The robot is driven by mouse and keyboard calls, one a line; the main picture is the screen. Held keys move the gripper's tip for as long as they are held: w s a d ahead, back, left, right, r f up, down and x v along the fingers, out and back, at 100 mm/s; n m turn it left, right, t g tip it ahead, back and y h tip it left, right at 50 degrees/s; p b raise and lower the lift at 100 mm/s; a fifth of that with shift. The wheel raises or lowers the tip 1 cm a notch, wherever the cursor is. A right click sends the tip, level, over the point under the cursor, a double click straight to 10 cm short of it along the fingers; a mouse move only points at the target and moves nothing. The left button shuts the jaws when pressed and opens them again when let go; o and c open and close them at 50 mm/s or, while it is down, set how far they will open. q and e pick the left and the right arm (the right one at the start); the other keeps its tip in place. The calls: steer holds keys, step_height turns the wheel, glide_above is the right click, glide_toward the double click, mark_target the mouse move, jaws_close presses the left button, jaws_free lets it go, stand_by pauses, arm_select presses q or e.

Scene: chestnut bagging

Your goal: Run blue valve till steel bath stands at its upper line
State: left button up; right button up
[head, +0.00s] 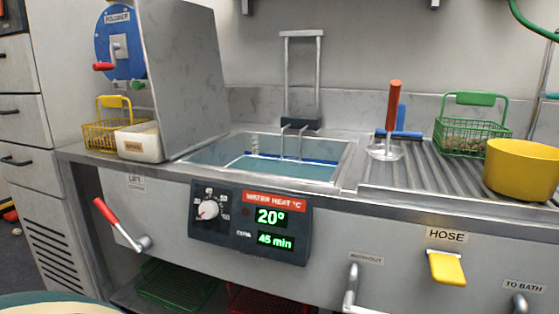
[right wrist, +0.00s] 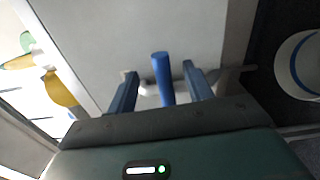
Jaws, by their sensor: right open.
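The steel bath (head: 215,150) is sunk in the counter in the head view. Water (head: 275,169) stands in it, its surface below a blue line (head: 320,161) on the far wall. In the right wrist view the blue valve handle (right wrist: 163,82) stands between the two fingers of my right gripper (right wrist: 158,78). The fingers are open, with gaps on both sides of the handle. In the head view only a grey valve part (head: 519,303) shows under the TO BATH label (head: 524,286), at the frame's edge. My left gripper is not in view.
A red lever (head: 106,211) marked LIFT, a heater panel (head: 250,221) reading 20° and a yellow hose handle (head: 446,267) are on the counter front. A yellow bowl (head: 522,170) and green basket (head: 470,137) stand on the drainboard. A white round container (right wrist: 301,68) is right of my right gripper.

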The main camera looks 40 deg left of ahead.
steer(key=shift+o, duration=0.2)
steer(key=p+v, duration=0.3)
steer(key=v, duration=0.6)
stand_by(0.4)
stand_by(0.3)
